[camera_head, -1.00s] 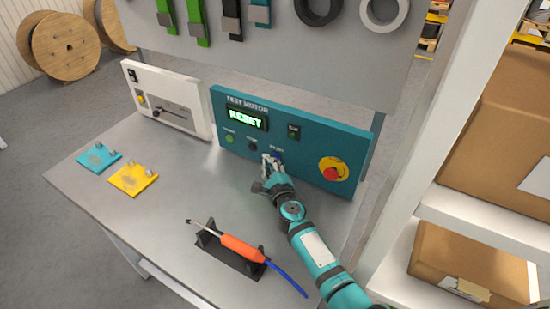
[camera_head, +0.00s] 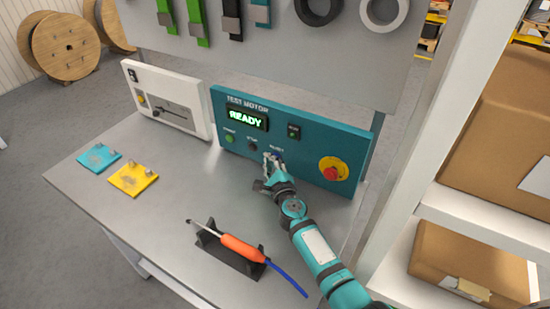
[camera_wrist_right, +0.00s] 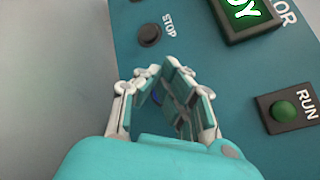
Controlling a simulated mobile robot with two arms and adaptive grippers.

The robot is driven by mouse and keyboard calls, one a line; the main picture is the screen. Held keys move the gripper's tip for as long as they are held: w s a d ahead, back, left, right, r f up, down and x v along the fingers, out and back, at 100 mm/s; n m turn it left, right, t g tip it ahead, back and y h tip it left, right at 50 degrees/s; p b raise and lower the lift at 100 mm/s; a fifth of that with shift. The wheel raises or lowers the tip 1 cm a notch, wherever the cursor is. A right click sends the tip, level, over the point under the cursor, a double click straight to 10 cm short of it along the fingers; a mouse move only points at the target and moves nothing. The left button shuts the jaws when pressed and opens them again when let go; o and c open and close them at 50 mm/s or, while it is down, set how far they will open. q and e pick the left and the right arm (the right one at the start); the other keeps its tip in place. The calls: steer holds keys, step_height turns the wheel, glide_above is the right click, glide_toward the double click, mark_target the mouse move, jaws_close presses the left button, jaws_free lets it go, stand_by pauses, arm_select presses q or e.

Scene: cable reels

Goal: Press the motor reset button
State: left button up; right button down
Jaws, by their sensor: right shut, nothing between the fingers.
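The teal test motor panel (camera_head: 300,135) stands at the back of the bench. Its display (camera_head: 246,118) glows green and reads "READY". The blue reset button (camera_head: 277,156) sits under its label, partly hidden by my right gripper (camera_head: 270,160). The gripper is shut and empty, its fingertips at or very near the button; I cannot tell whether they touch. In the right wrist view my right gripper (camera_wrist_right: 165,90) points at the panel, with a bit of blue showing between its fingers. My left gripper is not in view.
The panel also has a start button (camera_head: 230,139), a stop button (camera_head: 252,146), a green run lamp (camera_head: 293,132) and a red emergency stop (camera_head: 331,173). An orange-handled tool (camera_head: 242,248) rests in a black holder in front. A white shelf (camera_head: 480,215) stands at right.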

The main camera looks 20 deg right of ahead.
steer(key=shift+w+d+r, duration=0.1)
steer(key=shift+w+d, duration=0.05)
stand_by(0.3)
steer(key=shift+s+a, duration=0.6)
steer(key=shift+s, duration=0.05)
steer(key=shift+a, duration=0.1)
steer(key=shift+s+a+f, duration=0.2)
steer(key=shift+s+a, duration=0.05)
steer(key=shift+s+a+r+p, duration=0.1)
steer(key=shift+s+a+p, duration=0.4)
steer(key=shift+s+a, duration=1)
